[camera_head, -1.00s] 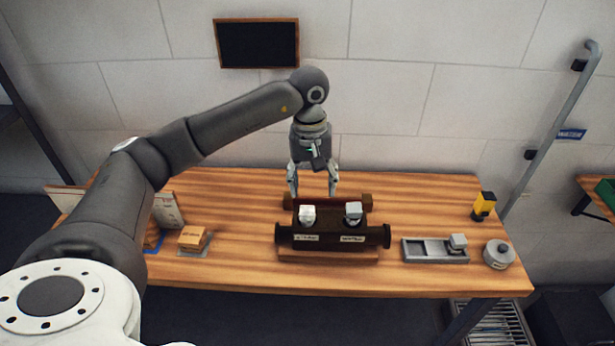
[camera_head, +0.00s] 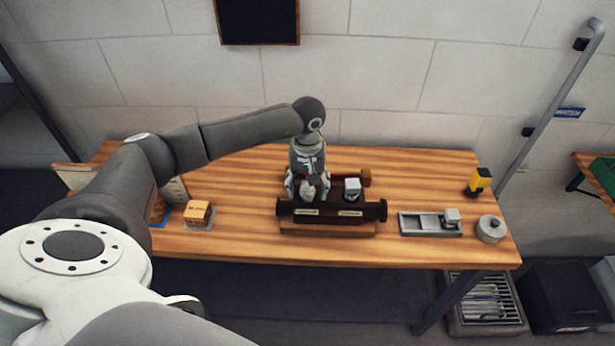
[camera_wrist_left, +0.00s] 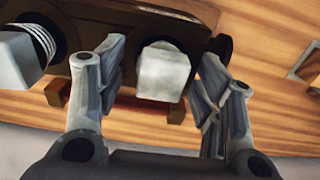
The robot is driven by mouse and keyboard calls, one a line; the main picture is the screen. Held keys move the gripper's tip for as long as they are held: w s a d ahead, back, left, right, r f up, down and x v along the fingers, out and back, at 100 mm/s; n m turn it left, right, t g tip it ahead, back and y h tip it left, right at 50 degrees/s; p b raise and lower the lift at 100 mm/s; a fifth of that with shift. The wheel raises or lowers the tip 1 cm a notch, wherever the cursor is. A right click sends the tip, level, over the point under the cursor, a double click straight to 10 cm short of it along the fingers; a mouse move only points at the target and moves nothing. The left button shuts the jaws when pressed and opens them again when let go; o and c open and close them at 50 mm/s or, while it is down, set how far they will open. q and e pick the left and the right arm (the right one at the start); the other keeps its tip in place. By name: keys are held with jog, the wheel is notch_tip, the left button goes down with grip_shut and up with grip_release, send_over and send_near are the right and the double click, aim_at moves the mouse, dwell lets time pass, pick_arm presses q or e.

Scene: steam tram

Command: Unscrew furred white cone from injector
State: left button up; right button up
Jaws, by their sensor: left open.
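The injector (camera_head: 376,211) is a dark body lying on a wooden block on the bench. Two cones stand on it. The left one, the whitish furred cone (camera_head: 307,193), shows in the wrist view as a pale block-like piece (camera_wrist_left: 163,72). The right one is a greyer cone (camera_head: 352,187); in the wrist view it sits at the left edge with a bright thread (camera_wrist_left: 40,42). My left gripper (camera_head: 307,188) is open, its fingers (camera_wrist_left: 162,88) on either side of the furred cone, with gaps visible on both sides. My right gripper is out of view.
Right of the injector are a grey tray (camera_head: 415,224) with a small block and a round grey tin (camera_head: 490,229). A yellow-and-black item (camera_head: 479,181) stands at the back right. An orange box (camera_head: 198,212) stands to the left. Bench wood between them is bare.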

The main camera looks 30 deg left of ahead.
pick_arm(q)
jog(key=c, duration=1.3)
jog(key=shift+s+a+n+b, duration=0.1)
jog(key=shift+n+b, duration=0.2)
jog(key=shift+n, duration=1.7)
jog(key=shift+n, duration=0.9)
jog(key=shift+s+n, duration=0.1)
jog(key=shift+n, duration=1)
jog(key=shift+n, duration=2)
